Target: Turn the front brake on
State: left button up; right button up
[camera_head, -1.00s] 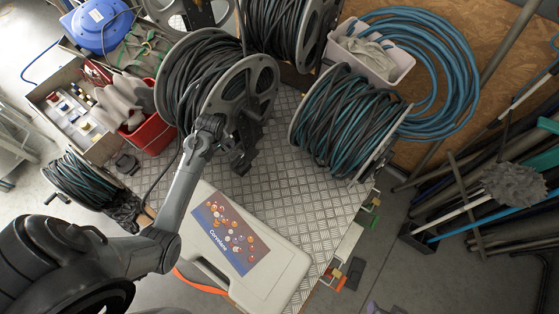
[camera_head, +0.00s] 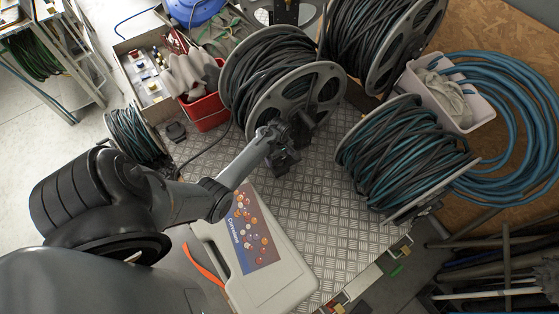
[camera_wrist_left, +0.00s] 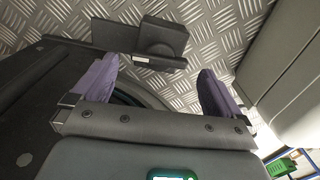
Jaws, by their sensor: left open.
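The front hose reel (camera_head: 265,85), wound with black hose, has a grey spoked flange (camera_head: 325,80) and stands on the chequered metal plate. My left gripper (camera_head: 287,163) is low beside this reel's flange, over the plate. In the left wrist view its purple fingers (camera_wrist_left: 158,82) are apart with nothing between them. A dark bracket with a round knob (camera_wrist_left: 157,38), possibly the front brake, lies just beyond the fingertips, apart from them. The reel's dark disc (camera_wrist_left: 50,100) fills the left of that view. The brake is not distinct in the head view. My right gripper is not in view.
A grey case (camera_head: 280,280) lies close in front of my left gripper. Another reel with black and teal hose (camera_head: 405,160) stands to the right, and a third reel (camera_head: 370,45) behind. A red bin (camera_head: 207,108) is at the left. Bare plate (camera_head: 310,205) lies between.

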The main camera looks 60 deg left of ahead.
aim_at(279, 161)
pick_arm(q)
jog(key=shift+f+b, duration=0.35)
jog(key=shift+f, duration=1.35)
jog(key=c, duration=1)
